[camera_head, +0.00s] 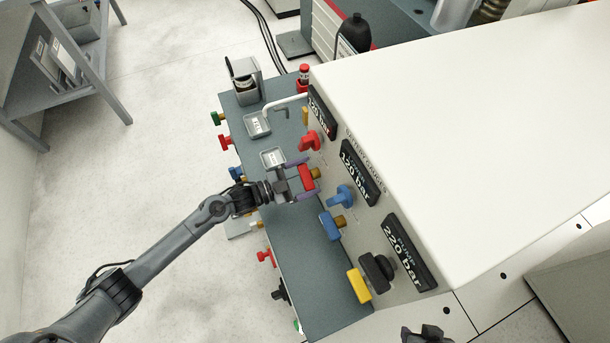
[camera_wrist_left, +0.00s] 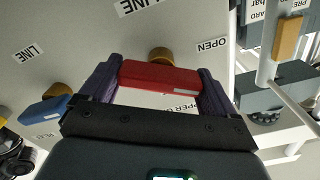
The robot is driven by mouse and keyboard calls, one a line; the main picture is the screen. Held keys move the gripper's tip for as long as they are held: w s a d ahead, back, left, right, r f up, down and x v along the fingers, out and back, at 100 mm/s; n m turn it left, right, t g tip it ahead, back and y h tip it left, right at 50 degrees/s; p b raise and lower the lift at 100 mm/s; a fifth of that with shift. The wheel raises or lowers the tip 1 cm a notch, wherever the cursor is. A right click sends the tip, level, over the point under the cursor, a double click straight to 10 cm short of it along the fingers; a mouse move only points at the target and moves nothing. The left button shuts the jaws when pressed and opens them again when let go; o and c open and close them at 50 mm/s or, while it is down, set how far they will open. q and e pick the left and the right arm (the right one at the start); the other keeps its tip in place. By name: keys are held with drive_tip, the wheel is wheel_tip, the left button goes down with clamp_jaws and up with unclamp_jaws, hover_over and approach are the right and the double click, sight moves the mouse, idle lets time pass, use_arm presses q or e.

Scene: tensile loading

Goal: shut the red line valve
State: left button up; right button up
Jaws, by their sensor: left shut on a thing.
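The red valve handle (camera_head: 306,177) is a red bar on a brass stem, on the sloped panel (camera_head: 330,155). My left gripper (camera_head: 298,180) reaches it from the left and is shut on it. In the left wrist view the red bar (camera_wrist_left: 160,77) lies between the two dark purple fingers (camera_wrist_left: 157,88), one at each end. The brass stem (camera_wrist_left: 161,54) shows behind the bar, with an OPEN label (camera_wrist_left: 211,45) to its right and a LINE label above. A dark part at the bottom edge (camera_head: 425,335) may be my right gripper; its fingers are cut off.
A red knob (camera_head: 309,141), a blue knob (camera_head: 342,196), a blue handle (camera_head: 330,226), a black knob (camera_head: 376,270) and a yellow handle (camera_head: 359,285) stand close by on the panel. Small trays (camera_head: 257,124) sit on the grey bench top (camera_head: 290,250).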

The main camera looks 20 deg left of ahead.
use_arm(q)
drive_tip(key=m, duration=0.5)
drive_tip(key=shift+f+m, duration=0.1)
drive_tip(key=shift+m, duration=0.2)
drive_tip(key=m+b, duration=0.1)
drive_tip(key=m, duration=0.2)
drive_tip(key=shift+f, duration=0.1)
drive_tip(key=shift+d+m, duration=0.1)
drive_tip(key=shift+m, duration=1.5)
drive_tip(key=o, duration=0.8)
